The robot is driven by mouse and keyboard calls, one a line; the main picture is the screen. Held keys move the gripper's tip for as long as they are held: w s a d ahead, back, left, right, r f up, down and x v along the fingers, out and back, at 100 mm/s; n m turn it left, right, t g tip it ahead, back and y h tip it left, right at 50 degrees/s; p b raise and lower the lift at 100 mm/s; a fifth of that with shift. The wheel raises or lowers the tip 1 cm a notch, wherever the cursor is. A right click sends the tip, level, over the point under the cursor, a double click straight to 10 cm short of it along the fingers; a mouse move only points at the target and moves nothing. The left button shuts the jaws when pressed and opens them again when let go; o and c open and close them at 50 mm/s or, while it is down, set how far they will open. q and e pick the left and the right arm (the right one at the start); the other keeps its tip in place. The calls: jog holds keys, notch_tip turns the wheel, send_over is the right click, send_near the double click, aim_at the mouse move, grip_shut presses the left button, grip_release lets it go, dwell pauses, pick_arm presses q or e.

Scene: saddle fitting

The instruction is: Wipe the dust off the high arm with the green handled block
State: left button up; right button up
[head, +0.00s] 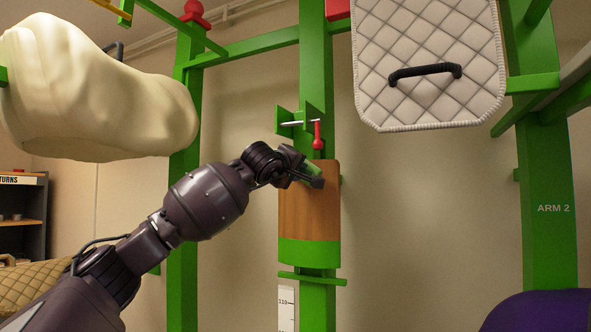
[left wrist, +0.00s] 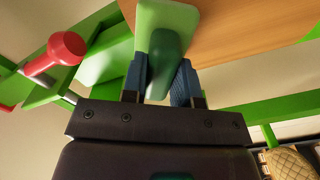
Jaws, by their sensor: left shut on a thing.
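The wooden block (head: 308,220) with a green lower band is upright against the middle green post. My left gripper (head: 315,180) is at its upper front. In the left wrist view the wooden face (left wrist: 240,25) fills the top right, and the gripper's two fingers (left wrist: 162,85) are closed around a dark green handle (left wrist: 168,52) on a light green plate. Part of the handle is hidden between the fingers. Several green arms branch from the posts, one of them across the top (head: 245,46). I cannot tell which is the high arm, and dust is not clear. My right gripper is not in view.
A red-knobbed pin (head: 318,135) and green bracket (head: 288,123) are just above the block. A cream saddle-like form (head: 95,95) hangs left; a quilted pad (head: 430,40) with a black handle hangs upper right. A purple thing (head: 540,312) is lower right. A shelf (head: 22,215) stands far left.

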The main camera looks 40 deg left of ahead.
pick_arm(q)
jog(key=shift+p+x, duration=0.35)
jog(key=shift+x, duration=0.45)
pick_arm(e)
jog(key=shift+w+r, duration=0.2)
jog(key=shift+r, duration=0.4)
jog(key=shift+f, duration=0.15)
pick_arm(q)
jog(key=shift+w+f+b, duration=0.1)
jog(key=shift+f+b, duration=0.8)
jog(key=shift+f, duration=0.3)
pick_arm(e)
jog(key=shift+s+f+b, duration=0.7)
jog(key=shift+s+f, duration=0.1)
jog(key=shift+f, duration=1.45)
pick_arm(q)
jog(key=shift+s+r+p, duration=0.2)
jog(key=shift+r+p, duration=0.5)
jog(key=shift+p, duration=0.3)
jog(key=shift+r+p, duration=0.55)
jog(key=shift+r, duration=0.1)
jog(key=shift+f, duration=0.1)
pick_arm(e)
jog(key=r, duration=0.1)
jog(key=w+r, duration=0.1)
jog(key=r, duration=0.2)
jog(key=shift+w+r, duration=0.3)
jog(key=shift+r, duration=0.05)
pick_arm(q)
jog(key=shift+w, duration=0.1)
